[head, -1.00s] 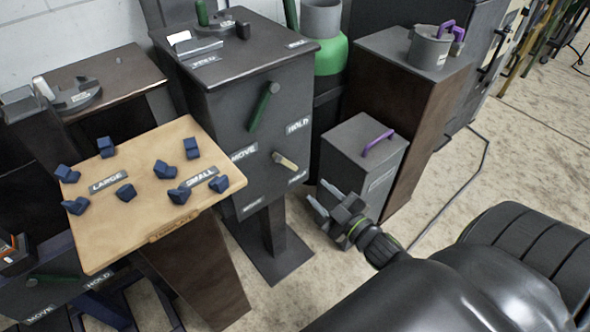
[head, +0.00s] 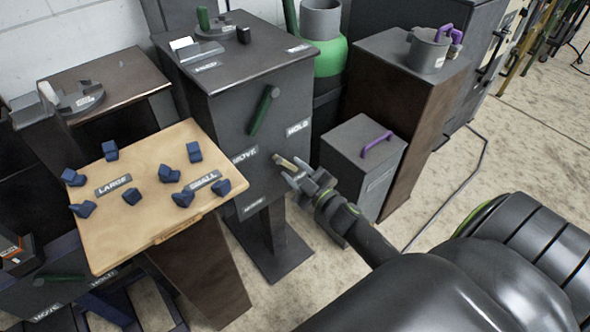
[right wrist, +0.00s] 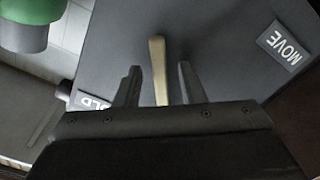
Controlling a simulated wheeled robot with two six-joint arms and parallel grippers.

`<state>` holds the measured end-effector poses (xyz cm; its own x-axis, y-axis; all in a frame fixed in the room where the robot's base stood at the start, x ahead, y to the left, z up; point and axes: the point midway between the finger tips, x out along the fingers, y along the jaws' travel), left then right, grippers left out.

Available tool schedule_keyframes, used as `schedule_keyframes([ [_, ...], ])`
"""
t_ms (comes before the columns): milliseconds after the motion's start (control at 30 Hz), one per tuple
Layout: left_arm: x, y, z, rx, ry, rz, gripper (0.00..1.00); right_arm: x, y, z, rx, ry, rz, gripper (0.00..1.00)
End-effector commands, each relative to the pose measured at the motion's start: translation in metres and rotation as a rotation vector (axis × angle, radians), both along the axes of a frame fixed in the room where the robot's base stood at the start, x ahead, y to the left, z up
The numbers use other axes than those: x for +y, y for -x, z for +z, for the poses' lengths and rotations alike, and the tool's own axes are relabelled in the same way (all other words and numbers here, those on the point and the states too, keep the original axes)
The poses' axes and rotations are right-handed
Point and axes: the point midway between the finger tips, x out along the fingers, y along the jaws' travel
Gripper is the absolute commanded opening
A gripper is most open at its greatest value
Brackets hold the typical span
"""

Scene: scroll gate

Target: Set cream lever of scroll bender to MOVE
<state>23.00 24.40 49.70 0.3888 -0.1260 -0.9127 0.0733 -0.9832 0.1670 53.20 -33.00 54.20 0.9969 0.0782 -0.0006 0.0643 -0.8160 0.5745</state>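The cream lever (head: 284,162) is on the front of the dark grey scroll bender cabinet (head: 225,125), below a green lever (head: 264,110). My right gripper (head: 297,174) is at the cream lever, with its fingers open. In the right wrist view the cream lever (right wrist: 158,70) stands between the two spread fingers, with a gap on each side. A MOVE label (right wrist: 285,46) is at the upper right there, and a partly hidden HOLD label (right wrist: 95,102) is by the left finger. The head view also shows a MOVE label (head: 245,155). My left gripper is not in view.
A wooden board (head: 150,225) with several blue blocks stands left of the cabinet. A grey box with a purple handle (head: 376,144) stands close to the right of my right gripper. A green and grey cylinder (head: 322,50) is behind. Open floor is at right.

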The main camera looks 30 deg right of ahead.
Motion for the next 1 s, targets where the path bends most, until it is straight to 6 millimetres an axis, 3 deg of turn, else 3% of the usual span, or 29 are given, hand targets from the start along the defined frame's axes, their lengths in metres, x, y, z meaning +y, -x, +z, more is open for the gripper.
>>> schedule_keyframes([
  [333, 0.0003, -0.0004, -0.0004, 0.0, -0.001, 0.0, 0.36, 0.0004, -0.0032, 0.0001, 0.0, 0.0, 0.0, 0.35],
  [600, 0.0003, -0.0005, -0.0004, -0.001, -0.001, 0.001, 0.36, 0.0004, -0.003, 0.0001, 0.0, 0.0, 0.0, 0.0],
  [1000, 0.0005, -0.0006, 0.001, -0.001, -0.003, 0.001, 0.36, 0.0012, -0.0028, 0.0, 0.001, -0.013, 0.0, 0.0],
])
